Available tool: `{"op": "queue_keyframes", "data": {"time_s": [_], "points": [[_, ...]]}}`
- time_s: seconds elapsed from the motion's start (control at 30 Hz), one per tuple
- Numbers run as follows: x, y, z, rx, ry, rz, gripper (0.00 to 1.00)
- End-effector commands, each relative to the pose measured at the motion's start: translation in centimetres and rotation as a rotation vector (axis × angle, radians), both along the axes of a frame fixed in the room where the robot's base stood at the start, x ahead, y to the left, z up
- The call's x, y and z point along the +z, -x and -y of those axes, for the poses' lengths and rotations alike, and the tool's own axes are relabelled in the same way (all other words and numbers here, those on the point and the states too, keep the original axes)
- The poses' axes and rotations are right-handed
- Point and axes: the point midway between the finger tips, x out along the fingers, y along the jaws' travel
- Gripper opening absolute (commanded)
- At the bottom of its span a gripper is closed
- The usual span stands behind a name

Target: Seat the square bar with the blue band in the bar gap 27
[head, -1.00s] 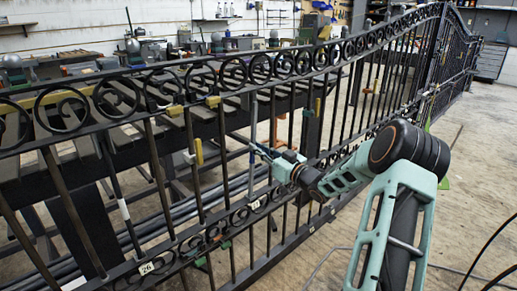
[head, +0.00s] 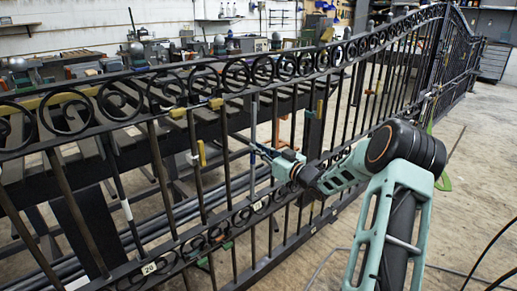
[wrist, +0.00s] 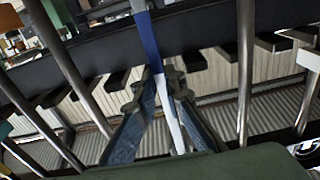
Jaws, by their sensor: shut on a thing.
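The square bar with the blue band (wrist: 150,40) runs up between the fingers of my gripper (wrist: 163,88) in the wrist view, blue above and pale below. My gripper is shut on it. In the head view the pale, slim bar (head: 253,115) stands nearly upright in line with the gate bars, with my gripper (head: 258,151) at its middle. Its top is near the scroll rail and its foot near the lower scroll band. A small tag (head: 259,206) sits below it, too small to read. I cannot tell whether the bar's ends are seated.
The black gate (head: 200,228) crosses the view, with tag 26 (head: 149,268) on its lower rail. A workbench with tools stands behind. The floor on the right (head: 470,190) is open, with cables lying on it.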

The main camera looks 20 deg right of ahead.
Motion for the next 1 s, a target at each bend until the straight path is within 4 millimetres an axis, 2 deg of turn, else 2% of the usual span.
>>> {"op": "queue_keyframes", "data": {"time_s": [0.03,0.77,0.8,0.97,1.0], "points": [[-0.57,-0.04,-0.15,0.001,0.0,-0.014,0.0],[-0.81,-0.85,-0.47,0.001,0.007,-0.043,0.0],[-0.81,-0.85,-0.48,0.001,0.007,-0.043,0.12],[-0.58,-0.88,-0.44,0.001,0.008,-0.039,0.29],[-0.52,-0.9,-0.42,0.001,0.008,-0.037,0.3]]}}
